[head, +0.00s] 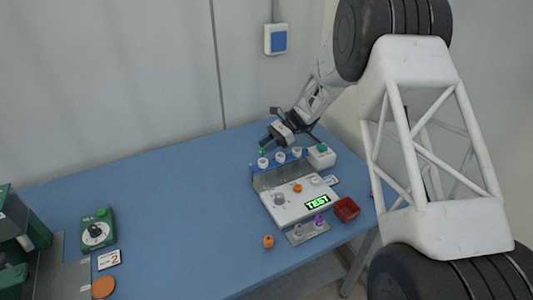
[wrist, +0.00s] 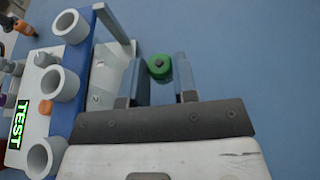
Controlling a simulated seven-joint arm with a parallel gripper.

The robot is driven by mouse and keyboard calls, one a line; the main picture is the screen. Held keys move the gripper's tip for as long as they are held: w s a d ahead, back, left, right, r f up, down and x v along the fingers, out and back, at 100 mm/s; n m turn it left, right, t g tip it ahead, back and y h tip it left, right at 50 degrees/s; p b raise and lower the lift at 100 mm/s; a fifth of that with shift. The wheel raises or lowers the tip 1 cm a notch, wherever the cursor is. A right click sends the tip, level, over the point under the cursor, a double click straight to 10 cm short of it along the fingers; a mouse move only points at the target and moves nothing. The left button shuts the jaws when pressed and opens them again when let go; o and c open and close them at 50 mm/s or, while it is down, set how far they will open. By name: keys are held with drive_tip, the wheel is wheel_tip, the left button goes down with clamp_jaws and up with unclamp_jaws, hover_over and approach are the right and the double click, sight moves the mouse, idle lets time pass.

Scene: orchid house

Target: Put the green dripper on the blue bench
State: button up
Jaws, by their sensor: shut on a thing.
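The green dripper (wrist: 159,67) is between the two fingers of my gripper (wrist: 162,80) in the wrist view. My gripper is shut on it. In the head view the dripper (head: 262,151) shows as a small green spot just below my gripper (head: 267,143), beside the row of white cups. The blue bench (head: 185,190) spreads below and behind it; blue surface also fills the right of the wrist view (wrist: 275,75). I cannot tell whether the dripper touches the bench or hangs above it.
A white panel (head: 286,208) reading TEST stands close by, with a rack of white cups (head: 279,157) along its back. A red tray (head: 346,209) and an orange piece (head: 268,241) lie near it. A green dial box (head: 97,232) stands far left. The bench's middle is clear.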

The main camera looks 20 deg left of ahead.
drive_tip(key=shift+f, duration=1.9)
drive_tip(key=shift+f, duration=0.1)
drive_tip(key=o, duration=0.9)
drive_tip(key=v, duration=1.2)
drive_tip(key=shift+r, duration=0.25)
